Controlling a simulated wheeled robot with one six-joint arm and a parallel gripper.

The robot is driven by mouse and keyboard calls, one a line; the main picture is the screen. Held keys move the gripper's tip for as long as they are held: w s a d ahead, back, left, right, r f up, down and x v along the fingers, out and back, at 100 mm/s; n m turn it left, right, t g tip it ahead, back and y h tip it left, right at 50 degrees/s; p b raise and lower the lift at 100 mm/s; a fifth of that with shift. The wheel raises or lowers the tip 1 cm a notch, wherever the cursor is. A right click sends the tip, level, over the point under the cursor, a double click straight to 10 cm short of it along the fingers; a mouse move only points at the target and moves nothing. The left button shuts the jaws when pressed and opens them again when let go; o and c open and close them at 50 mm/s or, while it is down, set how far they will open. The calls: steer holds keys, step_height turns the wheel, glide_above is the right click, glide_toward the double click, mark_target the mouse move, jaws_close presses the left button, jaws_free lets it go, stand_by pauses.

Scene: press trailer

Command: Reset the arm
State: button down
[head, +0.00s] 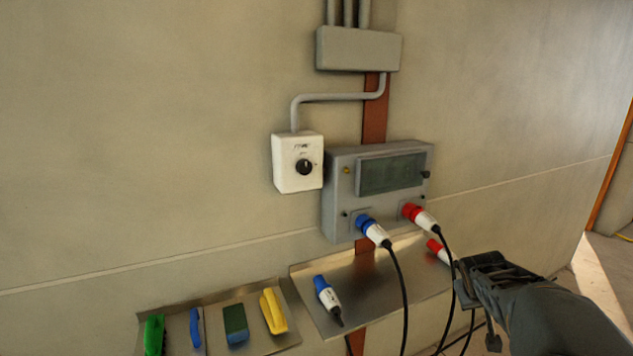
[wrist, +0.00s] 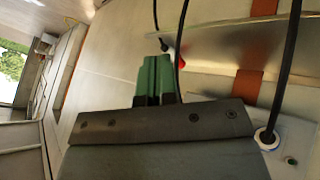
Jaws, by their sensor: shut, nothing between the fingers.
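My gripper (head: 478,273) is at the lower right of the head view, in front of the metal shelf's right end. Its fingers show in the wrist view (wrist: 156,78) as green-edged pads together, with nothing between them. My dark arm reaches in from the lower right corner. A black cable passes close to the gripper in both views. In the head view the gripper is near a red and white plug (head: 437,249) on the shelf and partly covers that area. Whether it touches the cable I cannot tell.
A grey socket box (head: 340,215) on the wall holds a blue plug (head: 373,231) and a red plug (head: 420,216), with hanging cables. A loose blue plug (head: 327,296) lies on the metal shelf (head: 370,295). Brushes and a sponge (head: 236,323) lie on a lower-left tray (head: 285,342).

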steer(key=s+a+f+g+y, duration=0.1)
steer(key=s+a+y, duration=0.4)
steer(key=s+a, duration=1.1)
steer(key=a+f, duration=0.1)
steer(key=a, duration=0.3)
steer(key=shift+a+g, duration=0.15)
steer(key=shift+g, duration=0.15)
steer(key=c, duration=1.8)
jaws_free()
steer(key=shift+c, duration=0.2)
